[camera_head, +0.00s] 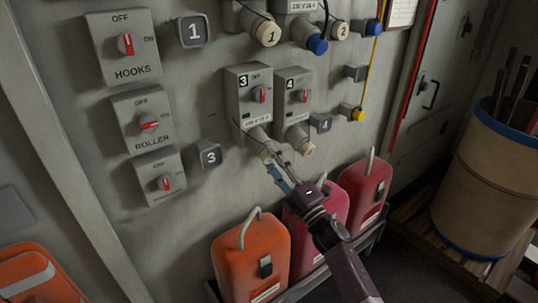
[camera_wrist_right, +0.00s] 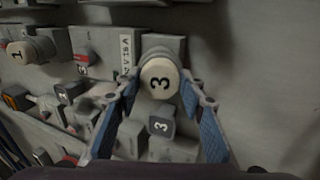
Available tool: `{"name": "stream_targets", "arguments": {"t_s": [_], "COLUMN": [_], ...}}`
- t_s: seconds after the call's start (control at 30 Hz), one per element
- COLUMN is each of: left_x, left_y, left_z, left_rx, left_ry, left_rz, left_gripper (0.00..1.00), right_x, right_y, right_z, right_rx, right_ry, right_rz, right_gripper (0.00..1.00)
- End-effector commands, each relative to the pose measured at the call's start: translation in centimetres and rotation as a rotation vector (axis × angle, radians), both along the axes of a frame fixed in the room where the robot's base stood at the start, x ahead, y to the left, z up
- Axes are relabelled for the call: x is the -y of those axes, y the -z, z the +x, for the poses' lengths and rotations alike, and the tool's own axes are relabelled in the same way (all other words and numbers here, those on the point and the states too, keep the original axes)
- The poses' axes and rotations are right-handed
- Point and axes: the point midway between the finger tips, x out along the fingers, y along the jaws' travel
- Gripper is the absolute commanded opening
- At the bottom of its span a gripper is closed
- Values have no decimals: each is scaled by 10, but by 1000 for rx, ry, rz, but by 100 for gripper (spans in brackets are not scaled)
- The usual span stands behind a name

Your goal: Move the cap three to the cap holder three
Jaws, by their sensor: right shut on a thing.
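The cap three (camera_wrist_right: 160,78) is a cream round cap with a black 3, seen face-on in the wrist view. In the head view it (camera_head: 267,149) is at the socket under the box marked 3 (camera_head: 243,98). My right gripper (camera_head: 276,166) reaches it from below right. Its two blue-padded fingers (camera_wrist_right: 158,93) are shut on the cap, one on each side. The cap holder three (camera_head: 208,154) is a dark grey block with a white 3 on the wall, left of the gripper. It also shows in the wrist view (camera_wrist_right: 161,124). My left gripper is not in view.
Switch boxes labelled HOOKS (camera_head: 124,48) and ROLLER (camera_head: 141,119) are at the left. Box 4 (camera_head: 293,93) with its cream cap (camera_head: 302,147) is close on the right. Red and orange canisters (camera_head: 250,256) stand below. A barrel (camera_head: 478,180) is at the right.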

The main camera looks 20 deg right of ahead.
Motion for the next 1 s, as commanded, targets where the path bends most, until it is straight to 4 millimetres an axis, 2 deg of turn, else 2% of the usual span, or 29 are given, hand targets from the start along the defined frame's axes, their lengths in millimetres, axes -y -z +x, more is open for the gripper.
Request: {"name": "stream_targets", "arguments": {"t_s": [0.07,1.0], "left_x": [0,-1], "left_y": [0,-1], "left_z": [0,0], "left_rx": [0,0], "left_ry": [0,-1], "left_rz": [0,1], "left_gripper": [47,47], "right_x": [0,11], "right_y": [0,11], "right_z": [0,-28], "right_rx": [0,0], "right_ry": [0,1], "right_rz": [0,0], "right_gripper": [0,0]}}
